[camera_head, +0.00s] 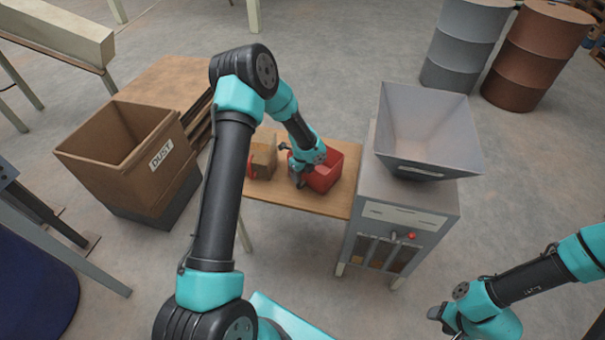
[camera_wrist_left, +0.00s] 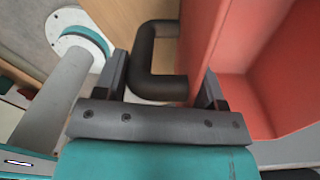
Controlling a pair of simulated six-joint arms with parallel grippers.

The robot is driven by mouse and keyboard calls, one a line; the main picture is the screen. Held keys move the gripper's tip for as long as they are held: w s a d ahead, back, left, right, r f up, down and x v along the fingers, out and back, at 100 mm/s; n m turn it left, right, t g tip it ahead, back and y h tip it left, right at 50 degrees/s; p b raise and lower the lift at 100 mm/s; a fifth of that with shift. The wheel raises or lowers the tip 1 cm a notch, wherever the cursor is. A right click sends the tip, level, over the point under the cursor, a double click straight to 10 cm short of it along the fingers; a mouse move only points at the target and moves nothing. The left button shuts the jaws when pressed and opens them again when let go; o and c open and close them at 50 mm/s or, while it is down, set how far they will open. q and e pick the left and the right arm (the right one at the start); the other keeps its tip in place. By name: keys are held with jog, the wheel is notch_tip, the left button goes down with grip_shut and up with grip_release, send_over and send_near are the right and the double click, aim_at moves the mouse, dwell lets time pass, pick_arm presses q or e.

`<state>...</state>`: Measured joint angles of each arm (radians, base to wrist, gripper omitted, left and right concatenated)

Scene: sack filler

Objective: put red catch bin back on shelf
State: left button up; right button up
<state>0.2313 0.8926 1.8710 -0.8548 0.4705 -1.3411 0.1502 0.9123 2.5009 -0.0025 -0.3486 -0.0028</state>
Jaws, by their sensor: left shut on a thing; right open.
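The red catch bin (camera_head: 326,177) is on the wooden shelf (camera_head: 308,204) beside the grey filler machine. My left gripper (camera_head: 293,167) is at the bin's left side. In the left wrist view, the gripper (camera_wrist_left: 165,85) is shut on the bin's dark bent handle (camera_wrist_left: 148,60), with the red bin wall (camera_wrist_left: 205,40) to the right. The bin's inside looks empty where it shows. My right gripper (camera_head: 440,318) is open and empty at the lower right, away from the shelf.
A cardboard-coloured box (camera_head: 263,158) stands on the shelf just left of the bin. The filler machine (camera_head: 405,205) with its grey hopper (camera_head: 428,130) stands right of the shelf. A brown dust bin (camera_head: 130,160) is on the floor at left. Two drums (camera_head: 465,45) stand far right.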

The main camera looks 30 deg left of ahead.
pick_arm(q)
jog(key=o, duration=1.3)
jog(key=r, duration=1.2)
jog(key=shift+w+r, duration=0.1)
jog(key=shift+w, duration=0.1)
jog(key=s+d+f+n+h, duration=0.1)
jog(key=s+d+f+n, duration=0.3)
jog(key=s+n, duration=0.4)
jog(key=s+d+f+n+h, duration=0.1)
jog(key=s+d+f+n, duration=0.4)
jog(key=s+f+n, duration=0.1)
jog(key=s+d+f+n+t+h, duration=0.1)
jog(key=s+d+f+n, duration=0.4)
jog(key=s+n, duration=0.4)
jog(key=shift+s+d+n+h, duration=0.2)
jog(key=shift+s+n+h, duration=0.15)
jog(key=shift+s, duration=0.75)
